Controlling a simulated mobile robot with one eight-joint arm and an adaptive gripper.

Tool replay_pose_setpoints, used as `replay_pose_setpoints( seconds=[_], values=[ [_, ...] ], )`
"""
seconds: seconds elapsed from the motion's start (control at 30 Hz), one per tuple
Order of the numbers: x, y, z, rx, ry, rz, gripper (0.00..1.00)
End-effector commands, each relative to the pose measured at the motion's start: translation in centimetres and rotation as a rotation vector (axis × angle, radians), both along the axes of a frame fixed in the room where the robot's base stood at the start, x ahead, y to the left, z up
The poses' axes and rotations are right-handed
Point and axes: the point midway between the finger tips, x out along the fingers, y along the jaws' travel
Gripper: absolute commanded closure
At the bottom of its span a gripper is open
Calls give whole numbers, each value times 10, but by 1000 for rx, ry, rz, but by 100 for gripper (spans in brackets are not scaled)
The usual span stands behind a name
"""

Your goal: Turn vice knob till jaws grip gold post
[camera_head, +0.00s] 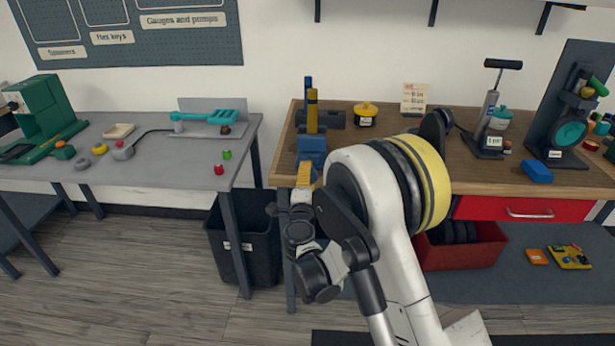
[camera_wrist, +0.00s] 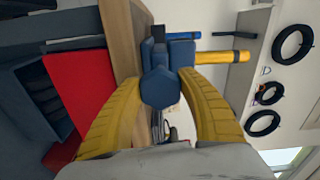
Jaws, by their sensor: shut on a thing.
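The blue vice (camera_head: 312,146) is at the left front edge of the wooden bench. The gold post (camera_head: 312,110) stands upright above it, and in the wrist view the post (camera_wrist: 225,57) points to the right from the vice's blue body (camera_wrist: 181,52). My gripper (camera_head: 304,176) is at the front of the vice. In the wrist view its yellow fingers lie on both sides of the blue hexagonal knob (camera_wrist: 160,88), shut on it. Whether the vice jaws touch the post cannot be told; the knob and fingers hide part of the vice.
A blue post (camera_head: 308,84) stands just behind the gold one. A yellow-lidded jar (camera_head: 365,113) and a pump (camera_head: 490,115) stand further right on the bench. A black bin (camera_head: 240,240) is below left. A gap separates the grey table (camera_head: 150,165) from the bench.

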Motion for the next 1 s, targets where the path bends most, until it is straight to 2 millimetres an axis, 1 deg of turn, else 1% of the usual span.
replay_pose_setpoints(
  seconds=[0.43,0.47,0.5,0.53,0.87,0.97,1.0],
  values=[
    [0,1,0,9,0,1,84],
    [0,1,0,9,0,1,51],
    [0,0,0,9,0,1,39],
    [0,0,0,9,0,1,31],
    [-2,0,0,9,0,1,31],
    [-12,1,0,9,0,2,31],
    [-18,1,0,9,1,2,31]
  ],
)
